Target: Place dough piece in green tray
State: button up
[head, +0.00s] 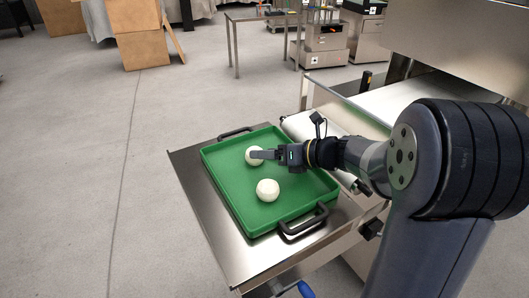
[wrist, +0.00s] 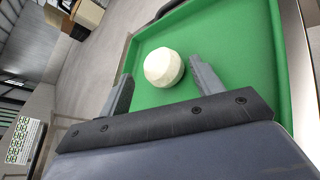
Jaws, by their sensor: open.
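The green tray (head: 221,177) lies on a steel table in the head view, with a black handle at each end. Two round white dough pieces sit in it. The far dough piece (head: 251,160) is partly hidden by my gripper (head: 264,154), which is over the tray. The near dough piece (head: 268,190) lies closer to the front handle. In the wrist view my gripper (wrist: 163,88) is open, with one dough piece (wrist: 164,67) ahead of and between its fingers. The fingers look apart from it. The tray floor (wrist: 222,40) shows around it.
The steel table (head: 204,208) leaves a bare strip left of the tray. A conveyor machine with a white belt (head: 325,131) stands to the right. Wooden boxes (head: 138,38) and a metal table (head: 262,17) are farther back. The floor at left is clear.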

jog(key=p+v, duration=0.1)
jog(key=v, duration=0.8)
jog(key=shift+s+d+r, duration=0.1)
jog(key=shift+d+r, duration=0.1)
jog(key=shift+d, duration=0.05)
jog(key=shift+s+d+r, duration=0.1)
jog(key=shift+s+d, duration=0.15)
jog(key=shift+d, duration=0.2)
